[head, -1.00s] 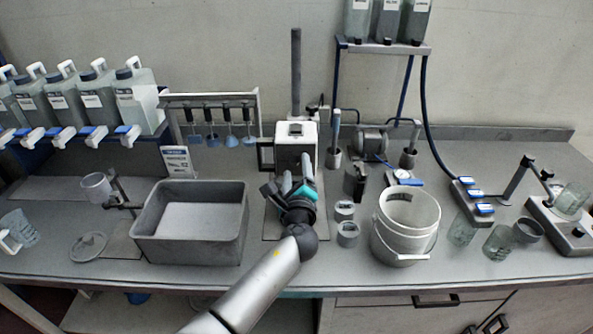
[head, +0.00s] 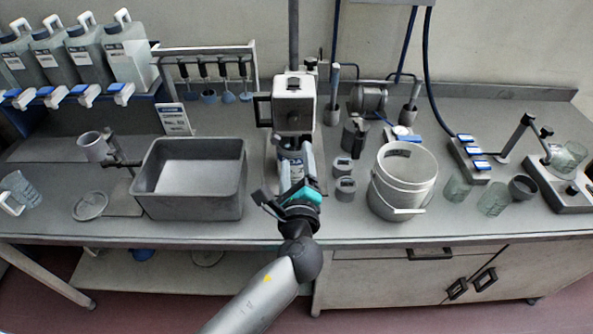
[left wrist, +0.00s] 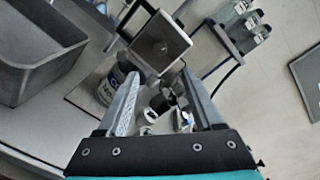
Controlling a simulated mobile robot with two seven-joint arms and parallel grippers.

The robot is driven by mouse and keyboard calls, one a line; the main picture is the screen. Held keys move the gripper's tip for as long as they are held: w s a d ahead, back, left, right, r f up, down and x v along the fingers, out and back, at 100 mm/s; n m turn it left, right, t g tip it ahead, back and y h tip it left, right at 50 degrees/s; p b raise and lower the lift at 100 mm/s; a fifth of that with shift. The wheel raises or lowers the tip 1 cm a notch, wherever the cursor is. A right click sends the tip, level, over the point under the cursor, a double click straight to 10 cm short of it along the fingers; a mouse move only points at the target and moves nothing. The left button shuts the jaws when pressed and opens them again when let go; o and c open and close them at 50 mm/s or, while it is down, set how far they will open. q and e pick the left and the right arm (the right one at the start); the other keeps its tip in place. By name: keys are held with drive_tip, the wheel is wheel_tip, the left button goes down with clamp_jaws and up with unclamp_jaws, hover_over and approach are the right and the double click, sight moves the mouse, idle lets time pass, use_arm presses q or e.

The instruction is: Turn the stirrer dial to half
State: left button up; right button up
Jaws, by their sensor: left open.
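The stirrer is a pale box (head: 294,101) on a tall grey column at the back middle of the bench. A small dark dial (head: 293,117) shows on its front. In the left wrist view the stirrer head (left wrist: 160,28) is a dark-edged square face, with the dial (left wrist: 161,46) near its middle. My left gripper (head: 294,146) is open, its fingers pointing at the stirrer from the front, just below the box in the head view. In the left wrist view the dial lies beyond the gap between the fingertips (left wrist: 160,72), apart from them. The dial's setting is too small to read.
A grey tub (head: 190,210) stands to the left, and a white bucket (head: 403,180) to the right. A labelled jar (left wrist: 108,88) stands below the stirrer head. Small round tins (head: 344,189) sit between stirrer and bucket. Bench front before the gripper is clear.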

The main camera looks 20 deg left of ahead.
use_arm(q)
drive_tip(key=shift+v, duration=1.45)
drive_tip(key=shift+f, duration=0.1)
